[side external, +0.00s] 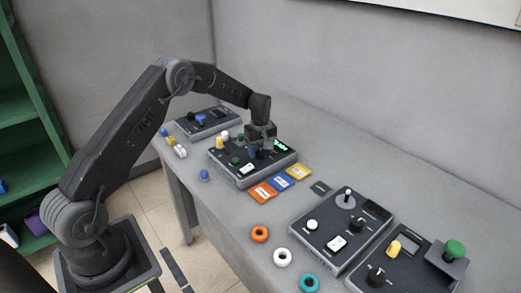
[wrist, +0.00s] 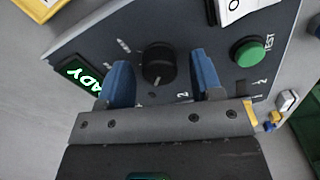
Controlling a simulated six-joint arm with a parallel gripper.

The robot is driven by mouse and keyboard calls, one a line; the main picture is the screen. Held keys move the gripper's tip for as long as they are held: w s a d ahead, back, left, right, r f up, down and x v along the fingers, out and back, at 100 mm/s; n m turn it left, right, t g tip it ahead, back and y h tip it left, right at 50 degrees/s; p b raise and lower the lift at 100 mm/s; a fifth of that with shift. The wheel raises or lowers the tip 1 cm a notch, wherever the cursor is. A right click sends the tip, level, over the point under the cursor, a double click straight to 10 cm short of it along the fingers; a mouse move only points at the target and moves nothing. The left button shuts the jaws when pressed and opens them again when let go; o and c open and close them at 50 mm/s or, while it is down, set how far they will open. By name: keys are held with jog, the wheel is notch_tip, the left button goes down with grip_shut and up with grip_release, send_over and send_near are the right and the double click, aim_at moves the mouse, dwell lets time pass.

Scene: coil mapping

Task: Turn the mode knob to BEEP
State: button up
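The black mode knob (wrist: 158,63) sits on the dark control panel (wrist: 100,42) in the wrist view, with small markings around it too small to read, so its setting cannot be told. My gripper (wrist: 160,66) is open, its two blue fingers on either side of the knob with gaps showing between them and it. A green lit display (wrist: 82,74) left of the knob shows part of a word ending in "ADY". In the side view my gripper (side external: 260,144) is over the panel (side external: 224,160) and hides the knob.
A green button (wrist: 249,52) marked TEST is right of the knob. In the side view, orange (side external: 262,193), blue (side external: 281,182) and yellow (side external: 298,172) cards lie before the panel. Several coloured rings, such as the white one (side external: 275,257), and other control boxes share the table.

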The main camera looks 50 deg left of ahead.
jog(key=c, duration=0.9)
jog(key=shift+m, duration=0.3)
jog(key=m, duration=0.3)
jog(key=shift+m, duration=0.3)
jog(key=m, duration=0.4)
jog(key=shift+m, duration=0.3)
jog(key=m, duration=0.4)
jog(key=shift+r+m, duration=0.1)
jog(key=shift+m, duration=2.4)
